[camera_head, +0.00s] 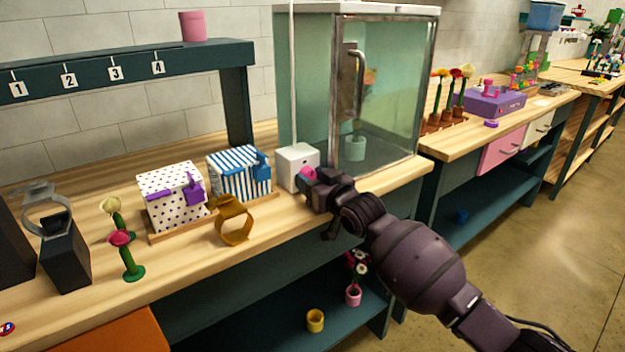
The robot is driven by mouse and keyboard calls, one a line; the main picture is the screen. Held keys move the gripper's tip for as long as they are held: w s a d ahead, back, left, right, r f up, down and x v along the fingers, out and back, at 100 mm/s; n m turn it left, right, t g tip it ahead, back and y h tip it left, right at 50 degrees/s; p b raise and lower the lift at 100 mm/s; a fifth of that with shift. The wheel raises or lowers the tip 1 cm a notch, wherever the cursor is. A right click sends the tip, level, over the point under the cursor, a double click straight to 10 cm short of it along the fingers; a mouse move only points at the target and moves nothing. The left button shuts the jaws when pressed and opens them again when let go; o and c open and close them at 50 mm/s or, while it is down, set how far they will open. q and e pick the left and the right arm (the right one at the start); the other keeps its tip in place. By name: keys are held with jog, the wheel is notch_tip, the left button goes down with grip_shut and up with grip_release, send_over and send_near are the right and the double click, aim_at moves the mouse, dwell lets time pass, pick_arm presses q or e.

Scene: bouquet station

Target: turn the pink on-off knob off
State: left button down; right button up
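The pink on-off knob (308,173) is on the front of a small white box (297,155) that stands on the wooden bench, left of the glass cabinet. My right gripper (312,188) is at the box's front, right by the knob, and hides part of it. I cannot tell whether its fingers touch the knob or how far apart they are. The knob's turn position is too small and covered to read. My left gripper is not in view.
A glass cabinet (400,95) with a handle (352,85) stands just behind and right of my gripper. A striped box (240,172), a dotted box (168,205) and a gold ring stand (233,222) stand to the left. Flowers (122,240) stand farther left.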

jog(key=c, duration=0.6)
jog(key=shift+o, duration=0.2)
jog(key=shift+r+n+p, duration=0.2)
jog(key=shift+n+p, duration=0.25)
jog(key=shift+n, duration=0.65)
jog(key=shift+f, duration=0.3)
jog(key=o, duration=0.7)
jog(key=shift+c, duration=0.2)
